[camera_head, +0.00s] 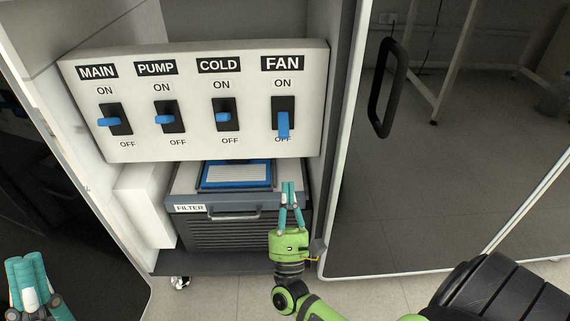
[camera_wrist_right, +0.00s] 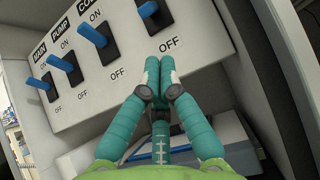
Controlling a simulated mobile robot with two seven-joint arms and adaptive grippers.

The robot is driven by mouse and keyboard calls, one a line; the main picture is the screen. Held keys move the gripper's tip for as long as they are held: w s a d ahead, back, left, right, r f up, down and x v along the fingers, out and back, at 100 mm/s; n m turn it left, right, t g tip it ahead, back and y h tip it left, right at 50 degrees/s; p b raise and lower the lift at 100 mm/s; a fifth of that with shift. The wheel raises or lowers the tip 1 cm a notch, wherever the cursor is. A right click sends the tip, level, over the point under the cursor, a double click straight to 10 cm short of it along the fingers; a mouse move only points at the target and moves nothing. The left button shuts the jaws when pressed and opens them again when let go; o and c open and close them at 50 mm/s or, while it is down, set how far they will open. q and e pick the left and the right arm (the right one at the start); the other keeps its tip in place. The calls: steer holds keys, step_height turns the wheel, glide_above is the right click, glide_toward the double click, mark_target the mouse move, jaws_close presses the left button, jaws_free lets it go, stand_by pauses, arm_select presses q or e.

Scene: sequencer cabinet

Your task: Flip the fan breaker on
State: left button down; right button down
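The fan breaker (camera_head: 283,122) is a blue lever in a black slot under the FAN label, at the right end of a white panel (camera_head: 240,142). Its lever points down toward OFF. In the right wrist view the fan breaker (camera_wrist_right: 149,10) is at the top edge, partly cut off. My right gripper (camera_head: 287,186) is shut and empty, just below the panel and below the fan lever. In the right wrist view its teal fingertips (camera_wrist_right: 160,62) meet, apart from the lever. My left gripper (camera_head: 27,262) is at the lower left, its fingers close together, far from the panel.
The MAIN (camera_head: 110,121), PUMP (camera_head: 165,119) and COLD (camera_head: 222,117) levers stick outward. A grey filter box (camera_head: 188,222) with a blue-framed top sits under the panel. A door with a black handle (camera_head: 388,88) is to the right.

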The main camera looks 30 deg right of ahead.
mark_target(283, 125)
steer(key=x, duration=0.9)
steer(key=shift+w+r+p, duration=0.15)
steer(key=shift+p, duration=0.15)
steer(key=shift+d+p, duration=0.1)
steer(key=shift+p, duration=0.2)
